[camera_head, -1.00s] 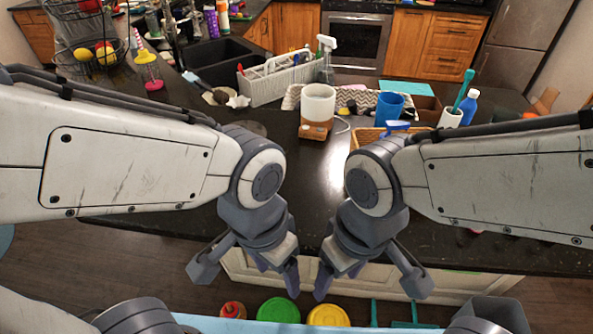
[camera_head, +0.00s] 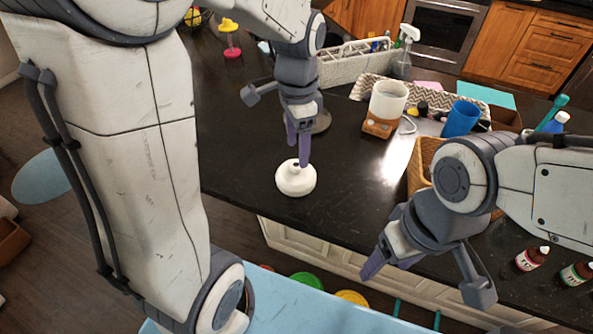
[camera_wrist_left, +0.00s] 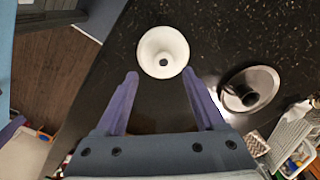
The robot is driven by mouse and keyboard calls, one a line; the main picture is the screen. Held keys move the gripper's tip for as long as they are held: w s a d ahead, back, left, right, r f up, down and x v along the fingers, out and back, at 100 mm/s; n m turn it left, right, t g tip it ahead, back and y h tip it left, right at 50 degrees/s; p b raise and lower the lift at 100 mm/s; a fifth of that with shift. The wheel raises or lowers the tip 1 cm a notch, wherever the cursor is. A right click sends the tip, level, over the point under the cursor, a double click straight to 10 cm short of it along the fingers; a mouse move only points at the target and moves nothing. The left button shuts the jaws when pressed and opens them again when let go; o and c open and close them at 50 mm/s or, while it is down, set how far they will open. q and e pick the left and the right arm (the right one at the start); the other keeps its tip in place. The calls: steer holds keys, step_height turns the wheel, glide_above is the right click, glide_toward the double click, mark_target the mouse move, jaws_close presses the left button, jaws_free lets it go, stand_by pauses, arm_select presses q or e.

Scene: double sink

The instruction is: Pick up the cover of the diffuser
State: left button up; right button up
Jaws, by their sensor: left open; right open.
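The diffuser cover (camera_head: 295,179) is a white, rounded dome with a small dark hole on top, lying on the black counter near its front edge. It also shows in the left wrist view (camera_wrist_left: 163,52), just ahead of the fingertips. My left gripper (camera_head: 298,150) is open and points down close above the cover, with nothing between its fingers. Whether a finger touches the cover is unclear. The diffuser base (camera_head: 384,110), a white cup on a wood-coloured foot, stands further back to the right. My right gripper (camera_head: 388,266) is open and empty near the counter's front edge.
A round metal piece (camera_wrist_left: 249,88) lies right of the cover in the left wrist view. A wicker basket (camera_head: 424,160), blue cup (camera_head: 461,118) and grey caddy (camera_head: 345,65) stand further back. Two small bottles (camera_head: 531,258) (camera_head: 576,273) are at the right. Counter left of the cover is clear.

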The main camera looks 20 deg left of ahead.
mark_target(296, 164)
arm_select(q)
steer(key=f, duration=0.1)
steer(key=f+p, duration=0.1)
steer(key=f, duration=0.2)
steer(key=shift+w+a+f+p, duration=0.1)
steer(key=shift+w+a+p, duration=0.05)
steer(key=shift+a+p, duration=0.15)
steer(key=shift+f, duration=0.6)
jaws_close()
